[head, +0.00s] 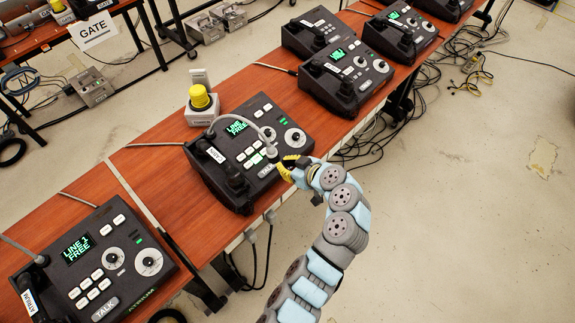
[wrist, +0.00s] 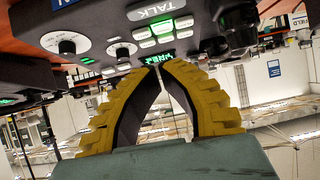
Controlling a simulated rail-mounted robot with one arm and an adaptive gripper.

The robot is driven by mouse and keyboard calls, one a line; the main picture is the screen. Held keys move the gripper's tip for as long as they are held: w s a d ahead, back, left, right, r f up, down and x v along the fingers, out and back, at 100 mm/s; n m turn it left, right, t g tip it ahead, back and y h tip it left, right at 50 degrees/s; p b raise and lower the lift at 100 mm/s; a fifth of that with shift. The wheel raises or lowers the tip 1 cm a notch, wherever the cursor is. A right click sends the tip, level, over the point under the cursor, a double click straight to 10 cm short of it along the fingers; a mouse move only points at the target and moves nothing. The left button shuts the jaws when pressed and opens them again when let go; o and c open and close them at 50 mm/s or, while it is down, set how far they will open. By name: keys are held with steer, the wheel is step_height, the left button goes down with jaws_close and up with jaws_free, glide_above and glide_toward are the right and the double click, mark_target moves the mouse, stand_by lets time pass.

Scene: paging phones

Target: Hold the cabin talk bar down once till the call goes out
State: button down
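The middle paging phone (head: 232,180) has a handset on its left side with a small white label (head: 216,155) that seems to read CABIN. Its screen (head: 237,127) glows green with "LINE FREE". Its pale TALK bar (head: 266,170) is at the front edge, and shows at the top of the wrist view (wrist: 158,10). My gripper (head: 284,170) has yellow ribbed fingers and is just right of the TALK bar. In the wrist view the gripper (wrist: 160,65) has its fingertips together with nothing between them. I cannot tell whether the fingertips touch the phone.
Another phone labelled ATRIUM (head: 90,262) with its own TALK bar stands at the lower left. Further phones (head: 346,75) stand along the brown table (head: 155,175). A yellow beacon (head: 200,97) is behind the middle phone. A grey cable arches over that phone. Open floor lies right.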

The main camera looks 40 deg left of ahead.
glide_above(270, 168)
steer(key=d, duration=0.1)
steer(key=f, duration=0.3)
steer(key=shift+s+d+f, duration=0.1)
steer(key=shift+s+d, duration=0.05)
steer(key=shift+d, duration=0.05)
steer(key=shift+a+f, duration=0.2)
steer(key=shift+f, duration=0.85)
steer(key=shift+a+f, duration=0.2)
steer(key=shift+f, duration=0.7)
steer(key=shift+a+f+b, duration=0.2)
steer(key=shift+f+b, duration=0.8)
steer(key=shift+b, duration=0.7)
steer(key=shift+f, duration=0.15)
